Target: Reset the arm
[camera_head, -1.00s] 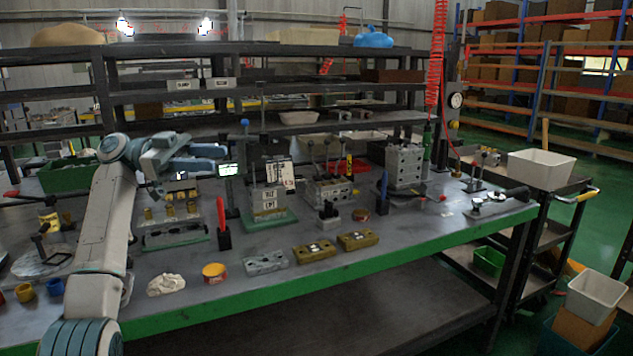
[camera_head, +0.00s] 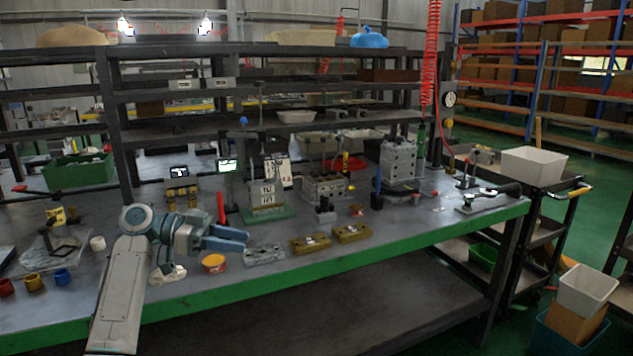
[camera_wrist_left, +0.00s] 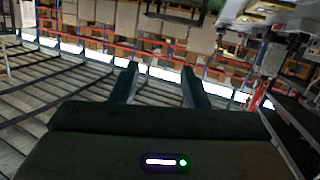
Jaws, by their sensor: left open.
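My left gripper (camera_head: 232,238) is low over the front left of the workbench (camera_head: 400,252), in front of the fixtures and pointing right. In the left wrist view its two fingers (camera_wrist_left: 160,85) stand apart with nothing between them. A white lumpy piece (camera_head: 168,274) lies on the bench below the gripper, partly hidden by it. A silver valve block (camera_head: 264,256) and two brass-coloured blocks (camera_head: 310,243) (camera_head: 352,233) lie to the right of the gripper. My right gripper does not show.
Small coloured cups (camera_head: 33,282) stand at the left. Block fixtures (camera_head: 325,187) and a red upright handle (camera_head: 221,208) stand behind. The bench's front right is mostly clear.

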